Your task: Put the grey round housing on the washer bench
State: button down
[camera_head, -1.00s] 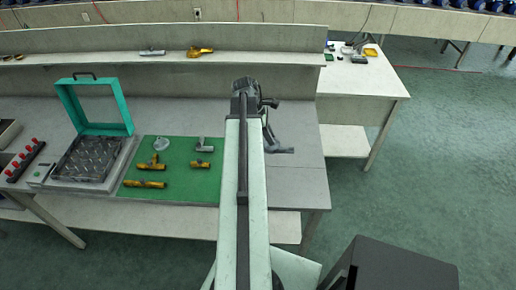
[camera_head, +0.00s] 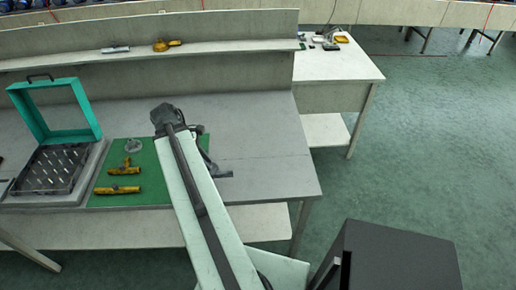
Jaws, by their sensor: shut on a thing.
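My arm reaches out over the grey bench (camera_head: 265,150), and my gripper (camera_head: 218,172) shows as dark parts low over the bench, just right of the green mat. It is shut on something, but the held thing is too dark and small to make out. A pale grey round part (camera_head: 133,146) sits on the green mat (camera_head: 150,152); I cannot tell if it is the housing. Two brass fittings (camera_head: 124,167) (camera_head: 122,190) lie below it. My arm covers the mat's right part. No bench is clearly marked as the washer bench.
A teal open frame (camera_head: 88,110) stands behind a dark pin tray (camera_head: 50,168) at left. A back shelf (camera_head: 220,50) holds a grey part (camera_head: 116,49) and a brass one (camera_head: 165,45). A white table (camera_head: 340,70) with small items stands behind right. Green floor is open at right.

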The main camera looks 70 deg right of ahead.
jog(key=s+d, duration=0.2)
jog(key=d, duration=0.2)
jog(key=s+d+f+b, duration=0.1)
jog(key=s+d, duration=0.2)
jog(key=d, duration=0.2)
jog(key=s+d, duration=0.3)
jog(key=d, duration=0.2)
jog(key=shift+d+f+b, duration=0.15)
jog(key=shift+f+b, duration=0.15)
jog(key=shift+b, duration=0.1)
notch_tip(320, 180, down, 4)
jog(key=b, duration=0.3)
jog(key=shift+r+b, duration=0.15)
jog(key=shift+b, duration=0.15)
jog(key=shift+r, duration=0.2)
jog(key=shift+w+f, duration=0.1)
jog(key=c, duration=1.2)
grip_release()
jog(key=shift+c, duration=0.2)
